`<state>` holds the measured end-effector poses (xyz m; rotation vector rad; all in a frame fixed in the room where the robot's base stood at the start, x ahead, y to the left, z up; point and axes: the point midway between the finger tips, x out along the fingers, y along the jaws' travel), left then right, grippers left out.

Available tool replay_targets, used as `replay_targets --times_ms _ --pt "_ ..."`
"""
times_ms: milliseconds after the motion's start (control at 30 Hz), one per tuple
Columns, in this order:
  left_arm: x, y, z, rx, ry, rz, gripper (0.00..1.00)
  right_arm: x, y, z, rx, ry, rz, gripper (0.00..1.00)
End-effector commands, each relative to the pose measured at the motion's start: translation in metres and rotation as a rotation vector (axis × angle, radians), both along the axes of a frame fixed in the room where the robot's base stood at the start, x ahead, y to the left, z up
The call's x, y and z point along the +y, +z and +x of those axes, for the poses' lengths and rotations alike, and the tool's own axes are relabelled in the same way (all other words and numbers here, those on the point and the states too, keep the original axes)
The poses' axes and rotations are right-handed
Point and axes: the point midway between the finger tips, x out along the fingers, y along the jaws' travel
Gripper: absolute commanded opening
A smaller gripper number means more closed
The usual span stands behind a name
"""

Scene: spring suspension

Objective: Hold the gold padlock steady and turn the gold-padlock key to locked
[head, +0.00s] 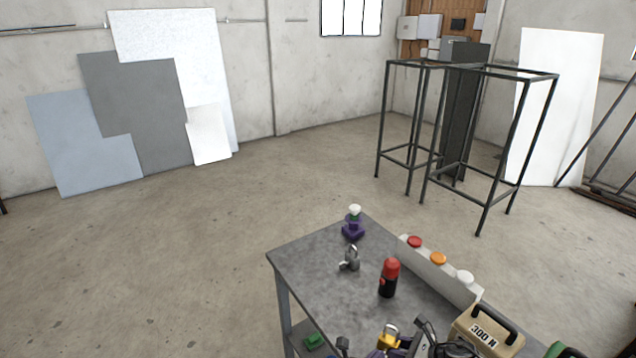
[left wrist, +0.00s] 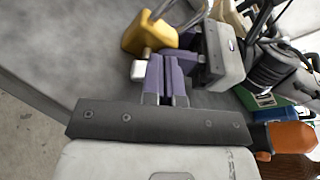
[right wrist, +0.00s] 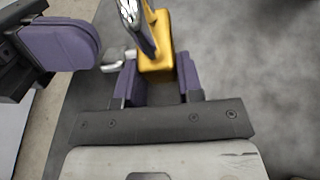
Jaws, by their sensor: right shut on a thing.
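The gold padlock (right wrist: 157,52) sits between the purple fingers of my right gripper (right wrist: 158,78), which is shut on its body. The padlock also shows in the left wrist view (left wrist: 150,35) and at the bottom of the head view (head: 388,339). A small silver piece, apparently the key (right wrist: 117,60), sticks out at the padlock's side; it also shows in the left wrist view (left wrist: 138,70). My left gripper (left wrist: 162,62) has its fingers close together, beside the key and close to the padlock. I see no key between them. Whether the key is turned cannot be told.
The grey table (head: 325,265) also bears a grey padlock (head: 350,260), a purple stand with a white top (head: 353,228), and a red-and-black canister (head: 388,280). A strip with red, orange and white buttons (head: 440,268) and a tan 300 N weight (head: 485,333) stand to the right.

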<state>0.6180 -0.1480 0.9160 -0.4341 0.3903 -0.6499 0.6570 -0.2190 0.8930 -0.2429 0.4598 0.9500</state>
Motion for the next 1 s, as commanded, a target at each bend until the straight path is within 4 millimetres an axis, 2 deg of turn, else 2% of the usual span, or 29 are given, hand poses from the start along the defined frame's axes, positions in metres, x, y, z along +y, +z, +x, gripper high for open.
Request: replay_targets --times_ms 1000 --pt "0.014 -0.013 0.007 0.007 0.002 0.006 0.00 0.000 0.000 0.001 -0.001 -0.002 0.001 0.21"
